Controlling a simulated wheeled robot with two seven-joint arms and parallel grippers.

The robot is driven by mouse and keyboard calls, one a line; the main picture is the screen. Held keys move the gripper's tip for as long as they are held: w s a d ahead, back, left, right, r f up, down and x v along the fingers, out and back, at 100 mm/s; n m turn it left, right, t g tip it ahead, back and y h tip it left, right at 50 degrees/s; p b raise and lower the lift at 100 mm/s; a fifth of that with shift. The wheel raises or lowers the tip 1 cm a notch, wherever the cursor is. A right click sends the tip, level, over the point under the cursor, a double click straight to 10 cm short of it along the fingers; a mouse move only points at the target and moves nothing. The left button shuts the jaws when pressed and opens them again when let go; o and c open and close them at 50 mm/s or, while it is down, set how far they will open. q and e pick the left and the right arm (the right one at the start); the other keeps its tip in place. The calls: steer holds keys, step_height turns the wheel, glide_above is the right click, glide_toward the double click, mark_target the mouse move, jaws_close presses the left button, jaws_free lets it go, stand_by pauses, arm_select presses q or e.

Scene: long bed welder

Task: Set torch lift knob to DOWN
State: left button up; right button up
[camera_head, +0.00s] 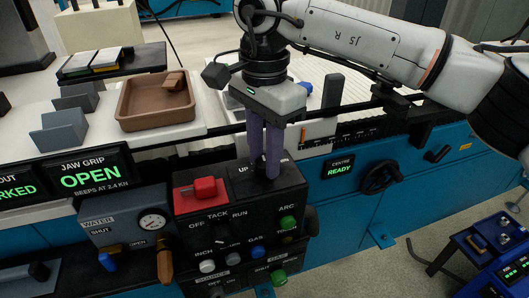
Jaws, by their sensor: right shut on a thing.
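My right gripper (265,176) comes down from above on the white arm, its two purple fingers close together. The fingertips are shut on the torch lift knob at the top of the black control box (246,185). An "UP" label shows just left of the fingertips. The fingers hide most of the knob and the rest of its label, so I cannot tell which way it points. My left gripper is not in view.
A red switch block (203,190) stands beside the fingers. Below are an OFF/TACK/RUN selector (222,235) and several coloured buttons. A pressure gauge (152,222) is left. A black handwheel (380,177) and a "CENTRE READY" display (339,168) are right. A brown tray (128,119) sits behind.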

mark_target(264, 161)
steer(key=shift+m+p, duration=0.3)
steer(key=shift+m, duration=0.9)
steer(key=m, duration=0.3)
steer(key=shift+m+p, duration=0.35)
steer(key=shift+m, duration=1.55)
steer(key=o, duration=1.1)
steer(key=shift+c, duration=0.2)
step_height(264, 161, up, 10)
steer(key=p, duration=0.1)
steer(key=shift+r, duration=0.2)
